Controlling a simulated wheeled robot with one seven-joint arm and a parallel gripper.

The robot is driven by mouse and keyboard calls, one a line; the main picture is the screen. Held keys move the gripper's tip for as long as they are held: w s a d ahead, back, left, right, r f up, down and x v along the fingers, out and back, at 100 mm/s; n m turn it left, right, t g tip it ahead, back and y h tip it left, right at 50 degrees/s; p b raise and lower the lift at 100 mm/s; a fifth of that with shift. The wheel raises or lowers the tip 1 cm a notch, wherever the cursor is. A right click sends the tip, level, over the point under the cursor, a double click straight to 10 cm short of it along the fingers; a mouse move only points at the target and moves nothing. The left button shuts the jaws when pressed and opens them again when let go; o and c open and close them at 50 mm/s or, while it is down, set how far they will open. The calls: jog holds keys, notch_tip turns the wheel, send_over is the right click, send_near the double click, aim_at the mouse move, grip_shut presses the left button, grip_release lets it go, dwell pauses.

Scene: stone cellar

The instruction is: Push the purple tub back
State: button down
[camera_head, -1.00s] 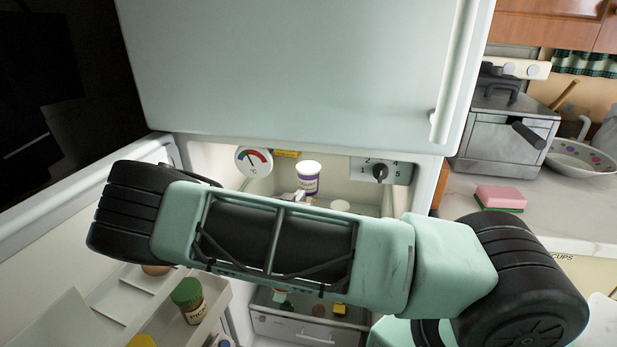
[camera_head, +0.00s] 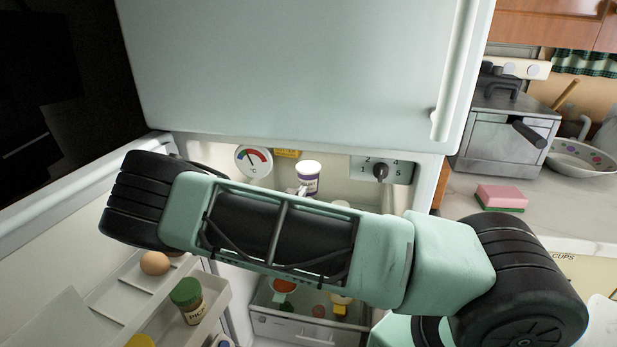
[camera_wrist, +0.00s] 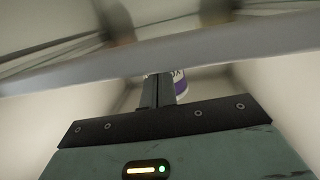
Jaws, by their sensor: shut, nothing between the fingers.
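The purple tub (camera_head: 311,184), white-lidded with a purple label band, stands upright inside the open fridge. In the wrist view a strip of its label (camera_wrist: 182,86) shows just right of and beyond the fingers. My gripper (camera_head: 300,190) is shut and empty, its fingertips close in front of the tub's lower left side. It also shows in the wrist view (camera_wrist: 158,76), fingers together. I cannot tell whether the tips touch the tub. My arm hides much of the shelf in the head view.
A temperature dial (camera_head: 253,161) and a control knob (camera_head: 381,171) flank the tub. A yellow packet (camera_head: 288,153) lies behind it. The open fridge door at left holds an egg (camera_head: 155,262) and a green-lidded jar (camera_head: 187,298). A clear drawer (camera_head: 306,330) is below.

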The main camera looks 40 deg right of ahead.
aim_at(307, 182)
jog(key=shift+x, duration=0.85)
jog(key=shift+d+r, duration=0.1)
jog(key=shift+b+x, duration=0.5)
jog(key=shift+x, duration=0.45)
jog(key=shift+w+r, duration=0.1)
jog(key=shift+w, duration=0.05)
jog(key=shift+b+x, duration=0.35)
jog(key=shift+x, duration=0.55)
jog(key=shift+w+d+r, duration=0.1)
jog(key=shift+d, duration=0.05)
